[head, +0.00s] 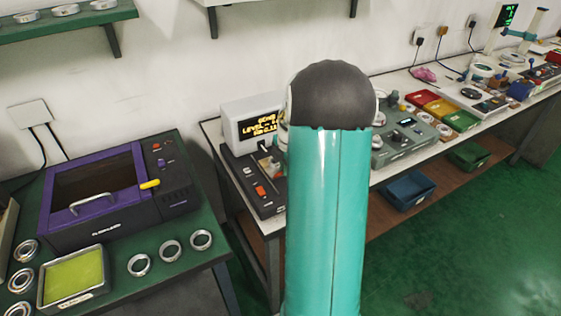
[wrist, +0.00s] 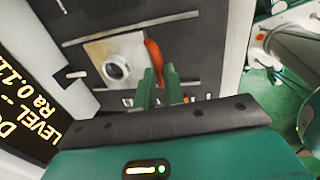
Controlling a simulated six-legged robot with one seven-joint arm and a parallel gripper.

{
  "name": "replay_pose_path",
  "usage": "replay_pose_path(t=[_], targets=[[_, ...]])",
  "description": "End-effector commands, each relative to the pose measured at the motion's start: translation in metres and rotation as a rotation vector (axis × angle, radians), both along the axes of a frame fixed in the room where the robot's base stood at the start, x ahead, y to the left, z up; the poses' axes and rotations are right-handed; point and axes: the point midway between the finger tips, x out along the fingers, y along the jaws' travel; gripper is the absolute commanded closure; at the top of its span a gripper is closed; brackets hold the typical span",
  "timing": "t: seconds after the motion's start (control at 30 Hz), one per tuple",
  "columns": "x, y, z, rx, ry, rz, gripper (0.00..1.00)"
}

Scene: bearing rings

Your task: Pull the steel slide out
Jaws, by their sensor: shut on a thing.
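The steel slide (wrist: 98,48) is a pale metal plate set in a dark panel in the wrist view, with a bearing ring (wrist: 116,68) on it. An orange-red handle (wrist: 153,57) stands at its right edge. My gripper (wrist: 158,80) has its green fingers closed on the lower part of this handle. In the head view my teal arm hides the gripper and most of the slide. The dark instrument (head: 258,187) that holds the slide shows just left of my arm.
A display box (head: 252,122) with yellow text stands behind the instrument. Left is a green bench with a purple machine (head: 95,195), a tray of green liquid (head: 72,277) and several rings. Right are a grey-green device (head: 405,143) and coloured bins (head: 440,108).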

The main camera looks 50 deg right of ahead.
Motion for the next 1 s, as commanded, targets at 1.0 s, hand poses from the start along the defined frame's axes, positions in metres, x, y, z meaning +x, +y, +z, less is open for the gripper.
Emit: replay_pose_path(t=[1.0], targets=[[-0.064,0.021,0.000,0.001,0.002,-0.001,0.67]])
